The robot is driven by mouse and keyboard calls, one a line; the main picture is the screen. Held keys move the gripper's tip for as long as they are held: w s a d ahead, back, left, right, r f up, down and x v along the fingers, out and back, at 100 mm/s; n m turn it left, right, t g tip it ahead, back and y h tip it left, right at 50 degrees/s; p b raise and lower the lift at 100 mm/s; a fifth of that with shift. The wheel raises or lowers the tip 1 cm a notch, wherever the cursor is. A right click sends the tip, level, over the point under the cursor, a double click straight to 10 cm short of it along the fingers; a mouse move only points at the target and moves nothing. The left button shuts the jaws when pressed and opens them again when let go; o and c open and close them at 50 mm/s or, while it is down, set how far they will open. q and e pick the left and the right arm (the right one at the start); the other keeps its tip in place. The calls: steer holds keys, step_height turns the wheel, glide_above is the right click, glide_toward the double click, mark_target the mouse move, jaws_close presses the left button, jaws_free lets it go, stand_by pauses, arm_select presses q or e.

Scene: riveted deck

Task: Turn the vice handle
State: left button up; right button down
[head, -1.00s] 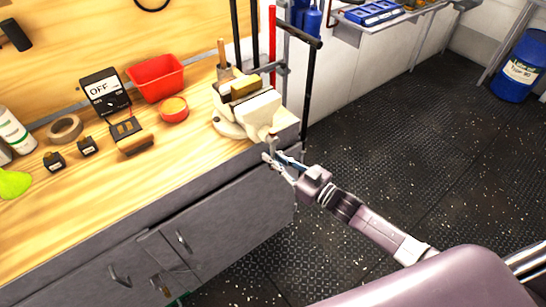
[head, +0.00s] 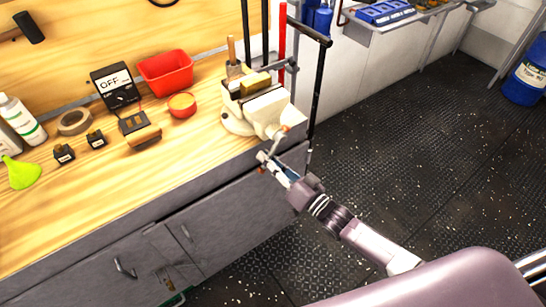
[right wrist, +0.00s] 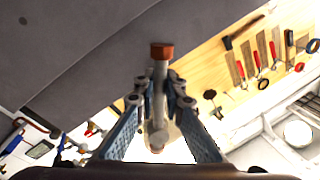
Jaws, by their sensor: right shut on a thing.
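The cream-coloured vice (head: 262,112) stands on the right front corner of the wooden workbench. Its metal handle bar (head: 276,143) hangs at a slant in front of the bench edge. My right gripper (head: 267,160) is shut on the handle near its lower end. In the right wrist view, the handle (right wrist: 160,80) with its orange-red end cap (right wrist: 162,52) runs between the two fingertips of the right gripper (right wrist: 160,96). The fingers cover part of the bar. My left gripper is not in view.
The workbench (head: 60,215) holds a red bin (head: 166,72), a meter marked OFF (head: 114,86), a tape roll (head: 75,122) and bottles. A dark upright bar (head: 319,90) stands just right of the vice. The dark floor (head: 400,150) to the right is clear.

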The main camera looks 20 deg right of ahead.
steer(key=m, duration=0.1)
steer(key=a+r+m, duration=0.1)
steer(key=m, duration=0.1)
steer(key=a+r+m+t, duration=0.1)
steer(key=m, duration=0.1)
steer(key=shift+s+r+h+p, duration=0.15)
steer(key=shift+s+h+p, duration=0.15)
steer(key=shift+s+h, duration=0.1)
steer(key=shift+w+d+r+m+t+h+p, duration=0.15)
steer(key=shift+r+m+h+p, duration=0.45)
steer(key=shift+r+m, duration=1.5)
steer(key=shift+s+a+r+m+t+h+p, duration=0.2)
steer(key=shift+r+m+h+p, duration=0.5)
steer(key=shift+m, duration=2.85)
steer(key=shift+w+d+r+m+t+h+p, duration=0.2)
steer(key=shift+r+m+h, duration=0.85)
steer(key=shift+m, duration=1.8)
steer(key=shift+r+y, duration=0.2)
steer(key=shift+y, duration=0.05)
steer(key=c, duration=2.2)
jaws_free()
steer(key=shift+d, duration=0.1)
steer(key=shift+c, duration=0.2)
steer(key=shift+o, duration=1.1)
steer(key=shift+s+d+r, duration=0.1)
steer(key=shift+s+r, duration=0.1)
